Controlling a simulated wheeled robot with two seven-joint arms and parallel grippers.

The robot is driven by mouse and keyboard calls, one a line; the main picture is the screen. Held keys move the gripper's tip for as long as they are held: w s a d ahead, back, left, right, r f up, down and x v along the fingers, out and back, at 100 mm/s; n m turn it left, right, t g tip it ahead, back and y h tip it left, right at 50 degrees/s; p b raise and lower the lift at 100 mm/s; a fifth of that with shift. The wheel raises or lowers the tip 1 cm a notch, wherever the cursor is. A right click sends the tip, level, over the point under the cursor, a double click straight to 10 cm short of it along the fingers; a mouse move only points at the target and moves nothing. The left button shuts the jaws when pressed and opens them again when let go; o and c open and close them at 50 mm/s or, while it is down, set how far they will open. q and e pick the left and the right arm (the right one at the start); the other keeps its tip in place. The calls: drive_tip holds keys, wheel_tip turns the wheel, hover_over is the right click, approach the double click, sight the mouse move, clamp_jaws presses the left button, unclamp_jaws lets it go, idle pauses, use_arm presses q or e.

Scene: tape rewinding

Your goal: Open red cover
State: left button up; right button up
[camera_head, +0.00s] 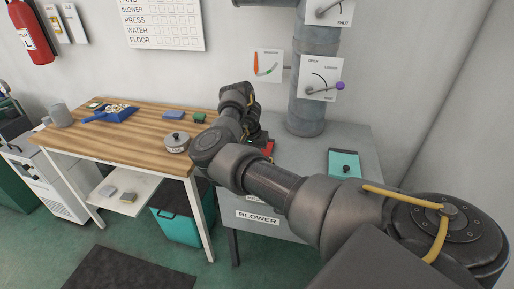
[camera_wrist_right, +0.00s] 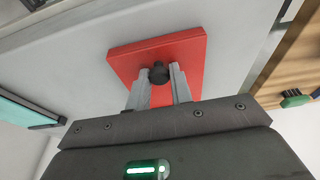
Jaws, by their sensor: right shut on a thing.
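The red cover (camera_wrist_right: 185,48) is a flat red plate with a black knob (camera_wrist_right: 158,72), on a light grey surface in the right wrist view. My right gripper (camera_wrist_right: 161,82) has its two fingers around the knob and is shut on it. In the head view a small part of the red cover (camera_head: 268,147) shows on the grey blower cabinet (camera_head: 290,175); my right arm hides most of it. Whether the cover is raised from the surface I cannot tell. My left gripper is not in view.
A teal cover (camera_head: 343,163) with a dark knob lies right on the cabinet. A thick grey pipe (camera_head: 307,105) with a lever plate (camera_head: 321,80) rises behind. A wooden workbench (camera_head: 110,140) with a lidded pot (camera_head: 176,143) stands left.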

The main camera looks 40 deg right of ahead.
drive_tip(key=shift+w+d+r+g+y+p, duration=0.2)
drive_tip(key=shift+r+g+y+p, duration=0.25)
drive_tip(key=shift+p, duration=0.45)
drive_tip(key=shift+d, duration=0.1)
drive_tip(key=o, duration=0.8)
drive_tip(key=shift+w+f, duration=0.1)
drive_tip(key=shift+w, duration=0.05)
drive_tip(key=shift+c, duration=0.2)
wheel_tip(320, 180, up, 9)
drive_tip(key=p, duration=1)
